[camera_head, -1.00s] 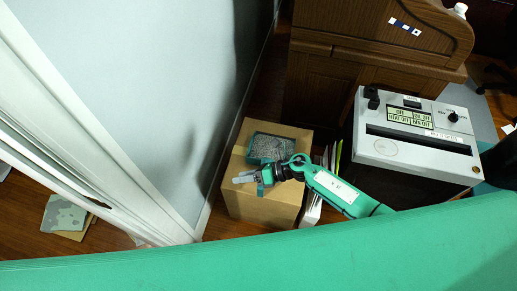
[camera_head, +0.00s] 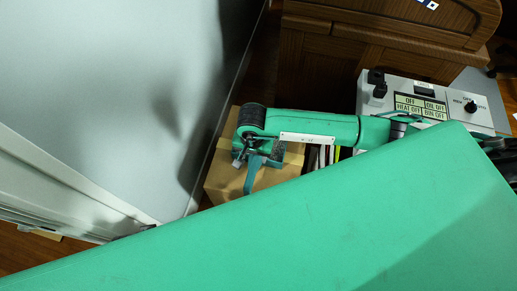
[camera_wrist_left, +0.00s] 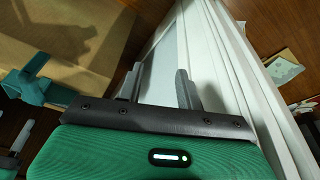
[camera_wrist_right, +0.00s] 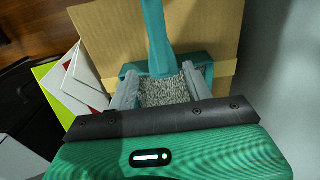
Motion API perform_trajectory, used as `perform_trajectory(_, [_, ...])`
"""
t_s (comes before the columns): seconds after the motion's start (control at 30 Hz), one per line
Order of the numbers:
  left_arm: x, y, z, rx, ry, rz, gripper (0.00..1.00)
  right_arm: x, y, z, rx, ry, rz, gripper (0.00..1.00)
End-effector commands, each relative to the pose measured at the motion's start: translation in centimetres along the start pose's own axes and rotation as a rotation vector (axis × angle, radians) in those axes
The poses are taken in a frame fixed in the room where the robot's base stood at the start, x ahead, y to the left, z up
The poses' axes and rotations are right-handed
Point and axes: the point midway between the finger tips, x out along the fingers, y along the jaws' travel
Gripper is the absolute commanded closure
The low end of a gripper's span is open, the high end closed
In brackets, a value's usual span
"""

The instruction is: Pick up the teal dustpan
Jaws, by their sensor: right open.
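The teal dustpan (camera_wrist_right: 158,45) lies on a cardboard box, its pan holding grey speckled matter. In the head view the dustpan (camera_head: 252,176) shows its handle pointing toward the bottom of the picture. My right gripper (camera_wrist_right: 160,72) is open, its fingers at both sides of the pan near the handle's base; I cannot tell if they touch it. It also shows in the head view (camera_head: 241,156). My left gripper (camera_wrist_left: 159,70) is open and empty, beside the white wall edge.
The cardboard box (camera_head: 222,172) stands against the grey wall (camera_head: 110,70). Files (camera_wrist_right: 68,85) stand beside the box. A control machine (camera_head: 440,100) and a wooden cabinet (camera_head: 390,50) are farther right and back. My green arm covers much of the head view's lower part.

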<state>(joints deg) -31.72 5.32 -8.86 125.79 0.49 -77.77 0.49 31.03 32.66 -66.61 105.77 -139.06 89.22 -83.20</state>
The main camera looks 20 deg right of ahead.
Motion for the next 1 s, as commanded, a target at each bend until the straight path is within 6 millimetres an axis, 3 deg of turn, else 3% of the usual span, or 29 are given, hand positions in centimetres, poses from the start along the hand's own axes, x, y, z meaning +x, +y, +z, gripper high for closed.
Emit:
perform_trajectory(0.13, [-0.3,0.0,-0.1,0.0,0.006,0.0,0.64,2.9,0.0,0.1,0.003,-0.003,0.002,0.49])
perform_trajectory(0.4, [-0.7,0.0,-0.2,0.0,0.01,-0.001,0.64,5.0,0.0,0.2,0.003,-0.003,0.0,0.49])
perform_trajectory(0.7, [-0.9,-0.1,-0.2,0.0,0.009,-0.001,0.64,9.1,-0.2,0.6,0.005,-0.004,-0.001,0.49])
perform_trajectory(1.0, [-1.6,-0.1,-0.5,0.001,0.024,-0.001,0.64,9.6,-0.2,0.5,0.003,-0.002,-0.001,0.49])
